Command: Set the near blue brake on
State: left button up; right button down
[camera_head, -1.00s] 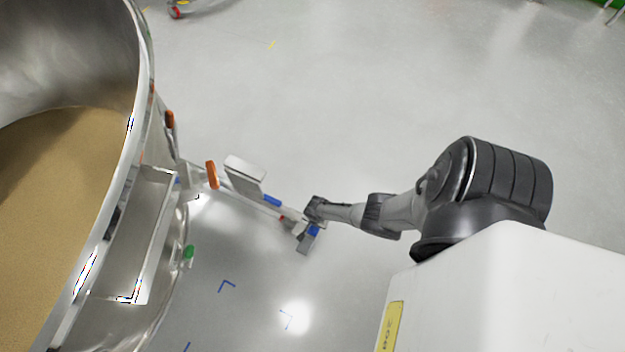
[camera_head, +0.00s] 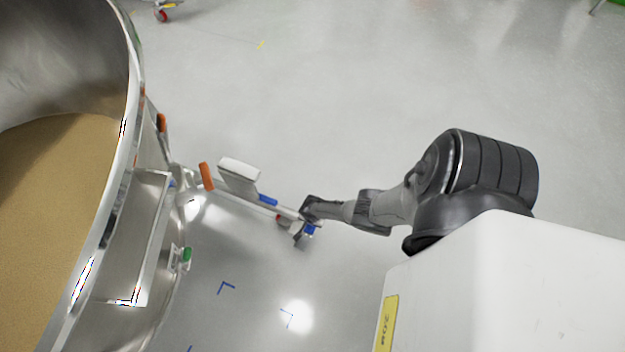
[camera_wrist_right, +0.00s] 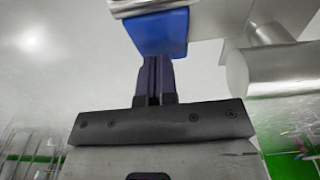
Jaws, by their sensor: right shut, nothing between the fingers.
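The near blue brake (camera_head: 310,230) is a small blue pedal at the outer end of the metal frame beside the big steel bowl, low over the floor. It shows large in the right wrist view (camera_wrist_right: 160,32), at the top. My right gripper (camera_wrist_right: 154,72) is shut and empty, its two dark fingers together. The fingertips lie at the pedal's lower edge in that view. I cannot tell whether they touch it. In the head view my right gripper (camera_head: 303,236) is right at the pedal and partly covers it. My left gripper is out of view.
A second blue pedal (camera_head: 268,200) sits farther along the frame, by a pale plate (camera_head: 239,175). The steel bowl (camera_head: 133,110) with tan powder fills the left side. Orange handles (camera_head: 206,176) and a green knob (camera_head: 187,254) stick out.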

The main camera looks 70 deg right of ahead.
jog(key=d+r+p, duration=0.4)
jog(key=r+p, duration=0.7)
jog(key=r, duration=0.2)
jog(key=shift+s, duration=0.25)
